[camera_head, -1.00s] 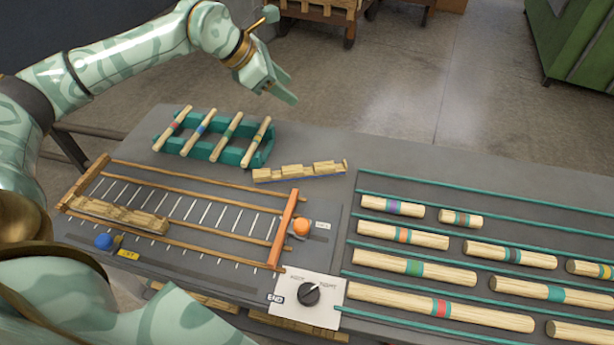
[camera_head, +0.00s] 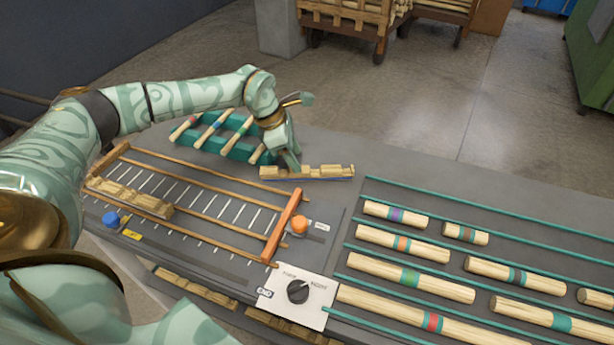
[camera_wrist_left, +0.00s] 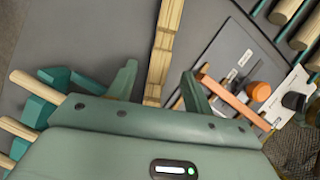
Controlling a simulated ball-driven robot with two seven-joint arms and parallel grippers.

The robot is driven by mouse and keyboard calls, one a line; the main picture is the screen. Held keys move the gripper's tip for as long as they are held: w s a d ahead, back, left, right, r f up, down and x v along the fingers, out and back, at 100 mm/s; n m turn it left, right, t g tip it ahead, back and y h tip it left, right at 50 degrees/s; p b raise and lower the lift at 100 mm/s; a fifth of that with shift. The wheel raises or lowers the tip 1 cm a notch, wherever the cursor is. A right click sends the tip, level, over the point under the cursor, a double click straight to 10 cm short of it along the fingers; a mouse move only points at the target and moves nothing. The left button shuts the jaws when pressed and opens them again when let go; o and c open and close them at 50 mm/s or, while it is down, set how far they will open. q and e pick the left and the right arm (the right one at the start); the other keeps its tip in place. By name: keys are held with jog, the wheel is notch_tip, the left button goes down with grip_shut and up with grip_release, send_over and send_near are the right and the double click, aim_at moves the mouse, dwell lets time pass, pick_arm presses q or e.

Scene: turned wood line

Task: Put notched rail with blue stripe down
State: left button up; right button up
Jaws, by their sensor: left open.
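The notched rail with a blue stripe (camera_head: 318,172) lies on the grey bench, just right of the teal rack, with a thin blue line along its lower edge. My left gripper (camera_head: 291,165) is low at the rail's left part, fingers pointing down. In the left wrist view the open gripper (camera_wrist_left: 158,76) has one finger on each side of the wooden rail (camera_wrist_left: 163,50), with visible gaps. The near end of the rail is hidden behind the gripper body. My right gripper is not in view.
A teal rack (camera_head: 240,152) holding several striped rods stands left of the gripper. A slatted frame with an orange bar (camera_head: 286,228) holds another notched rail (camera_head: 130,197). A knob panel (camera_head: 298,297) and teal-railed lanes of striped rods lie in front and right.

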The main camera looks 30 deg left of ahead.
aim_at(305, 169)
pick_arm(q)
jog(key=shift+w+d+f, duration=0.1)
jog(key=shift+d+f, duration=0.1)
jog(key=shift+d, duration=0.05)
jog(key=shift+w+d+f, duration=0.1)
jog(key=shift+f, duration=0.2)
jog(key=b+x, duration=0.1)
jog(key=x, duration=0.2)
jog(key=shift+d+f, duration=0.1)
jog(key=shift+f, duration=0.3)
jog(key=shift+w+d+f, duration=0.1)
jog(key=shift+w+f, duration=0.05)
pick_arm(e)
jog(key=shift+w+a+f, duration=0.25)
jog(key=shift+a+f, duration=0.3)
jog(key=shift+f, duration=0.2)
pick_arm(q)
jog(key=c, duration=1)
grip_shut()
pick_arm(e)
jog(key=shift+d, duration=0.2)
